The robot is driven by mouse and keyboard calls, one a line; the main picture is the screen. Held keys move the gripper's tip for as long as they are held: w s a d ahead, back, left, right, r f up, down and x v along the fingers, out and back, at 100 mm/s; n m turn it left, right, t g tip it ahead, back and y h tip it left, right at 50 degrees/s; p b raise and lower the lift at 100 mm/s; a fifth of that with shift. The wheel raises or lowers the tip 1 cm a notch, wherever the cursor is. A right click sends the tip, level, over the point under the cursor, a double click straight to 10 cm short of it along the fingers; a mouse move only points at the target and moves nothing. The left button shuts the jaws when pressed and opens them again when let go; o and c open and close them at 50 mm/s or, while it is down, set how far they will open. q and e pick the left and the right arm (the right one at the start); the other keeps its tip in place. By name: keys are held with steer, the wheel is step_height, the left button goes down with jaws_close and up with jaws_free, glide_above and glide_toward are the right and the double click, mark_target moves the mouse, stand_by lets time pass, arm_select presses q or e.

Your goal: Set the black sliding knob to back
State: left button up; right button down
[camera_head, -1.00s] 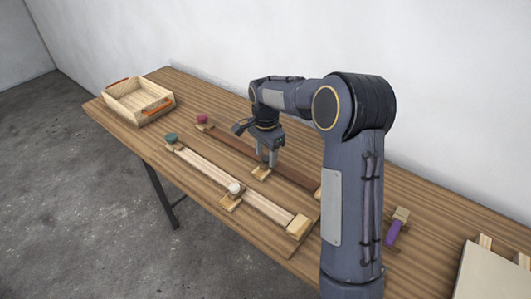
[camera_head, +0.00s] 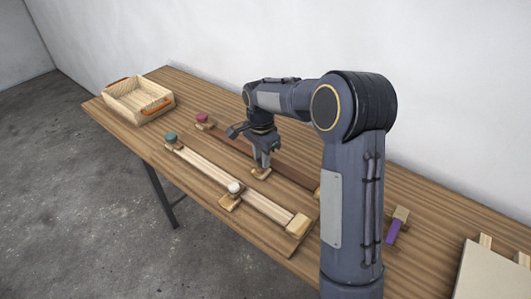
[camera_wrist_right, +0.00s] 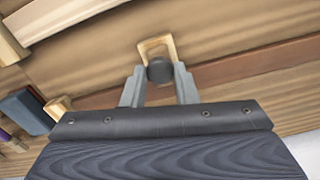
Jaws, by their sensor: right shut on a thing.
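The black sliding knob (camera_wrist_right: 160,70) is a dark round knob on a small light wooden slider (camera_head: 260,174). The slider sits partway along the dark brown rail (camera_head: 296,168). My right gripper (camera_head: 263,162) is down at the knob. In the right wrist view its two fingers (camera_wrist_right: 160,74) stand on either side of the knob, shut on it. In the head view the fingers hide the knob. My left gripper is out of view.
A parallel pale rail (camera_head: 205,172) carries a white knob (camera_head: 235,187). Green (camera_head: 170,138) and red (camera_head: 202,118) pieces mark rail ends. A wooden crate (camera_head: 120,112) stands far left. A purple-handled piece (camera_head: 392,232) and a pale box (camera_head: 490,275) are at right.

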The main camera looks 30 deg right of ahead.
mark_target(260, 163)
steer(key=shift+s+a, duration=0.15)
steer(key=shift+a, duration=0.35)
steer(key=c, duration=1.1)
jaws_free()
steer(key=shift+c, duration=0.2)
step_height(260, 163, up, 8)
steer(key=shift+f, duration=0.1)
steer(key=s+a+r+n+t+y, duration=0.15)
steer(key=s+n, duration=0.25)
steer(key=s, duration=0.4)
steer(key=s+a+r+n+t+y, duration=0.1)
steer(key=s+r+n+t+y, duration=0.2)
steer(key=s, duration=0.6)
steer(key=s+a+f+n, duration=0.2)
steer(key=s+a+n, duration=0.1)
steer(key=s, duration=0.2)
steer(key=s+a+f+n+t, duration=0.1)
steer(key=s+a+f+n, duration=0.2)
steer(key=s, duration=0.3)
steer(key=shift+s+n+h, duration=0.2)
steer(key=shift+n+h, duration=0.15)
steer(key=shift+n, duration=0.35)
